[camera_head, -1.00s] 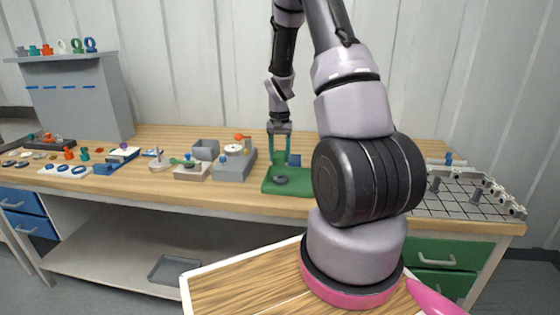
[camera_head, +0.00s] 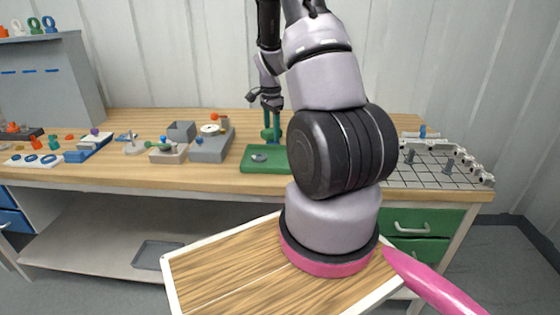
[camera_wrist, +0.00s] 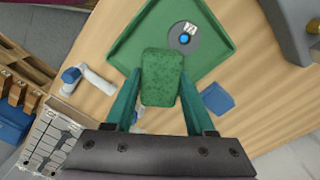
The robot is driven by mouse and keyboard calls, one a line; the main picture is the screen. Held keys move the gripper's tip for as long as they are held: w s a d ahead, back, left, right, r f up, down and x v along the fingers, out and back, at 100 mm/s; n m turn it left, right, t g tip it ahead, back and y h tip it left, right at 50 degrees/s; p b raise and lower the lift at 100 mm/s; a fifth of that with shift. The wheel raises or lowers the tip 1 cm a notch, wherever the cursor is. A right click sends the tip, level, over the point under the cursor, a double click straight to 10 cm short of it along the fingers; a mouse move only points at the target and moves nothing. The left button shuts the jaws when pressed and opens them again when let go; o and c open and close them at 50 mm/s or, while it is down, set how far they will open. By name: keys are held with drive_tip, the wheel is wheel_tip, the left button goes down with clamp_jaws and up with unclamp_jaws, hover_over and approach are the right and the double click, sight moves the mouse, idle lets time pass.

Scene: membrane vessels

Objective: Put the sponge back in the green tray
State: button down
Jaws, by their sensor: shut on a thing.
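A green speckled sponge (camera_wrist: 161,77) is held between the two teal fingers of my gripper (camera_wrist: 160,88) in the wrist view. In the head view, my gripper (camera_head: 271,122) points down above the back right part of the green tray (camera_head: 250,166), with the sponge a small green shape between its fingers. The tray (camera_wrist: 128,48) lies flat on the wooden bench. A grey disc with a blue centre (camera_wrist: 184,38) lies in it. In the wrist view the sponge overlaps the tray's near corner; its exact height is hard to judge. My arm hides the tray's right side in the head view.
Grey box-like fixtures (camera_head: 212,146) stand left of the tray. A small blue block (camera_wrist: 217,98) lies beside it. A gridded plate with grey posts (camera_head: 440,165) is at the right. Small coloured parts fill the bench's left side.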

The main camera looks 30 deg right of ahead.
sight(282, 130)
drive_tip(key=d+m, duration=0.1)
drive_tip(key=m, duration=0.1)
drive_tip(key=d+m, duration=0.1)
drive_tip(key=m, duration=0.1)
drive_tip(key=s+d+m, duration=0.1)
drive_tip(key=m, duration=0.2)
drive_tip(key=shift+d+r, duration=0.1)
drive_tip(key=shift+r, duration=0.15)
drive_tip(key=shift+s+d+f+m, duration=0.1)
drive_tip(key=shift+d+f+m, duration=0.05)
drive_tip(key=shift+f+m, duration=0.15)
wheel_tip(282, 130, down, 9)
drive_tip(key=shift+f, duration=0.2)
